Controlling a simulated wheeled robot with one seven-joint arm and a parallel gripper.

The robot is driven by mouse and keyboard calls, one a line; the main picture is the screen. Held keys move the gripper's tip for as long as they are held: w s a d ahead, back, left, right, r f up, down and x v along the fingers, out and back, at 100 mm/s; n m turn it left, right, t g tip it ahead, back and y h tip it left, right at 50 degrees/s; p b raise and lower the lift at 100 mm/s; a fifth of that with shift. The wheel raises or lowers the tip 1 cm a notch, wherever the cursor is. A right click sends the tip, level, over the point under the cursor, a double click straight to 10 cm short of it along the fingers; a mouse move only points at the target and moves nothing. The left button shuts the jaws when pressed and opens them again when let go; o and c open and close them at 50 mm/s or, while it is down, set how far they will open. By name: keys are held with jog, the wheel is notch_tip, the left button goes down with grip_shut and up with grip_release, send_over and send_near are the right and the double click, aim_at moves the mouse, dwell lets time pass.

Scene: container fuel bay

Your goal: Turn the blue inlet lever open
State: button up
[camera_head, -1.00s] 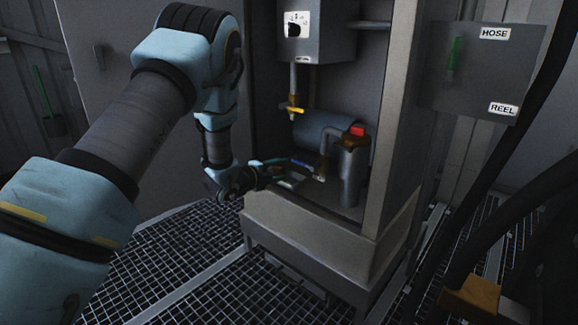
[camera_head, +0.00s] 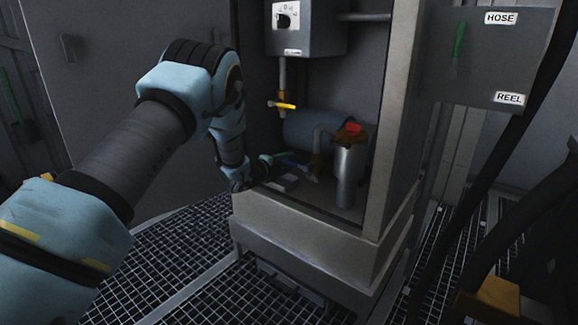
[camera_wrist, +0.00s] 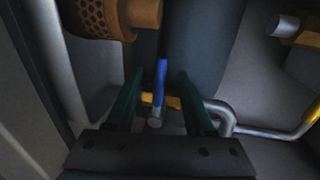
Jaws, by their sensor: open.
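The blue inlet lever (camera_wrist: 160,82) shows in the wrist view, its blue handle pointing up the picture between my two fingers, with a gap on each side. A yellow-orange fitting (camera_wrist: 172,101) lies at its lower part. My gripper (camera_wrist: 158,88) is open, its dark green fingers on either side of the lever, not seen touching it. In the head view my gripper (camera_head: 283,163) reaches into the cabinet at its low left, beside a blue-grey cylinder (camera_head: 308,130). The lever is small and dim there, largely lost among the fingers and pipes.
The cabinet's right post (camera_head: 398,120) and bottom ledge (camera_head: 310,235) frame the opening. A steel canister (camera_head: 350,178) with a red-topped cap stands right of my gripper. A yellow-handled valve (camera_head: 284,105) hangs above. In the wrist view, a perforated brown cylinder (camera_wrist: 100,18) and bent pipe (camera_wrist: 225,118) are close.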

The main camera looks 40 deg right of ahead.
jog(key=shift+w+d, duration=0.15)
jog(key=shift+d, duration=0.5)
grip_shut()
dwell(1.0)
